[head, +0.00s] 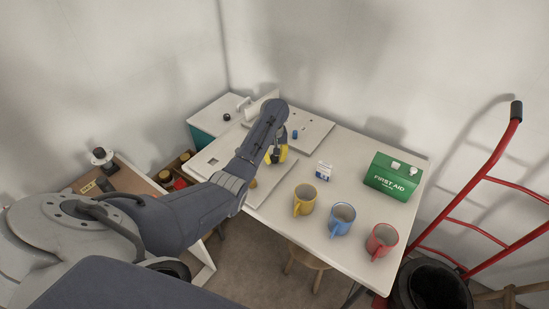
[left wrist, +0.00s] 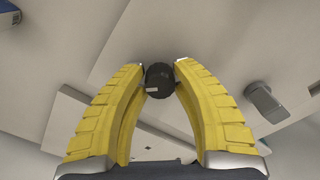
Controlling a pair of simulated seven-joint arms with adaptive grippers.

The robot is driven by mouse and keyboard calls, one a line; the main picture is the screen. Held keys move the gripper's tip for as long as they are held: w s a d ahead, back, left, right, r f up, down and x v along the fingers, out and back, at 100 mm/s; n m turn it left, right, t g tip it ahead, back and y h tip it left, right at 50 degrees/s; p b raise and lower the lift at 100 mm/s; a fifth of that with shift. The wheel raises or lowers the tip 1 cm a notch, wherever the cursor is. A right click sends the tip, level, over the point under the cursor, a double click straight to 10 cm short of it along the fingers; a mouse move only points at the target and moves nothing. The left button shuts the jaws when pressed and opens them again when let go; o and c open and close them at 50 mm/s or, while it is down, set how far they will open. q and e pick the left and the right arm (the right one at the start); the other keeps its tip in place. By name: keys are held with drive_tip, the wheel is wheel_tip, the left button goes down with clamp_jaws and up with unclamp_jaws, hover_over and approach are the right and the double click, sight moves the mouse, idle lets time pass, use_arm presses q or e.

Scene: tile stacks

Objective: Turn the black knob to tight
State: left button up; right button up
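The black knob (left wrist: 160,80) is a short dark cylinder with a small white mark on its side, seen in the left wrist view. My left gripper (left wrist: 160,72) has its two yellow fingertips on either side of the knob, with no clear gap, so it looks shut on it. In the head view my left gripper (head: 276,155) is low over the table, and my own arm hides the knob there. No marking for tight can be read. My right gripper is not in view.
The white table (head: 340,165) bears a board with a blue knob (head: 295,134), a small box (head: 323,171), a green first aid box (head: 392,177), and yellow (head: 305,198), blue (head: 342,218) and red (head: 382,240) mugs. A grey fixture (left wrist: 265,101) is right of the fingers.

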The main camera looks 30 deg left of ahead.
use_arm(q)
clamp_jaws()
drive_tip(key=shift+m, duration=0.3)
drive_tip(key=m, duration=1.2)
drive_tip(key=shift+m, duration=0.4)
drive_tip(key=m, duration=0.3)
drive_tip(key=shift+m, duration=0.3)
drive_tip(key=m, duration=0.3)
drive_tip(key=shift+w+r+m, duration=0.1)
drive_tip(key=shift+m, duration=0.2)
drive_tip(key=m, duration=0.6)
drive_tip(key=shift+m, duration=0.3)
